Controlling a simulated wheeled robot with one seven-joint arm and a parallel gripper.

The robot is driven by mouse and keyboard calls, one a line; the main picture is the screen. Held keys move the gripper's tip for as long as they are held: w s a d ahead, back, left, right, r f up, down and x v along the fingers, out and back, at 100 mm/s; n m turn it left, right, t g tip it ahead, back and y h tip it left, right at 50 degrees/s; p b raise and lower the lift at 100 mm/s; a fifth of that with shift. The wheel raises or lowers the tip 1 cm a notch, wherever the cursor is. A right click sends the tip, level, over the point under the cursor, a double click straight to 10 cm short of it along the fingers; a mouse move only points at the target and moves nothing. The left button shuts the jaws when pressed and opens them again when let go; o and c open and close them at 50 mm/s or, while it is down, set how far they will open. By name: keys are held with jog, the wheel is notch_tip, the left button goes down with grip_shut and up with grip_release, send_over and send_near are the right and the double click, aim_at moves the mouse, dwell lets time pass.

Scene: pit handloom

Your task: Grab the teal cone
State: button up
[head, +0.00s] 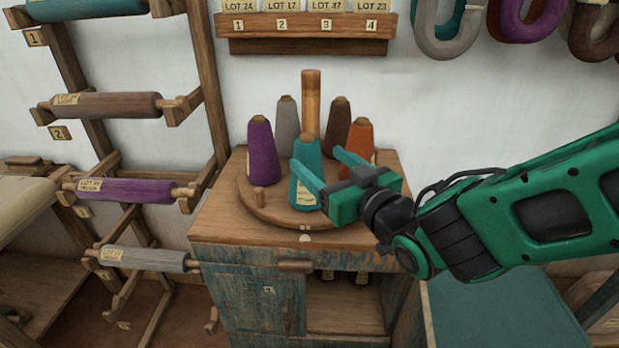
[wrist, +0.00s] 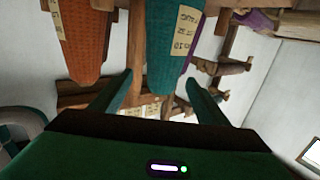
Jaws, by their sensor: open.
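The teal cone (head: 307,152) stands upright at the front of a round wooden turntable (head: 262,206), with a cream label low on its side. My gripper (head: 318,158) is open and comes in from the right, its two teal fingers pointing at the cone. In the head view one finger crosses in front of the cone's lower part and the other is near its right side. In the wrist view the teal cone (wrist: 175,40) lies ahead between the lines of the open fingers (wrist: 160,76). I cannot tell whether the fingertips reach around it. Nothing is gripped.
A purple cone (head: 262,152), grey cone (head: 287,122), brown cone (head: 337,124) and orange cone (head: 360,138) share the turntable around a wooden post (head: 311,95). The orange cone is close to my gripper. A roller rack (head: 209,85) stands left.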

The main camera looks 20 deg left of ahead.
jog(key=x, duration=0.9)
jog(key=shift+a+f, duration=0.1)
jog(key=shift+a, duration=0.1)
jog(key=c, duration=1.6)
jog(key=shift+c, duration=0.2)
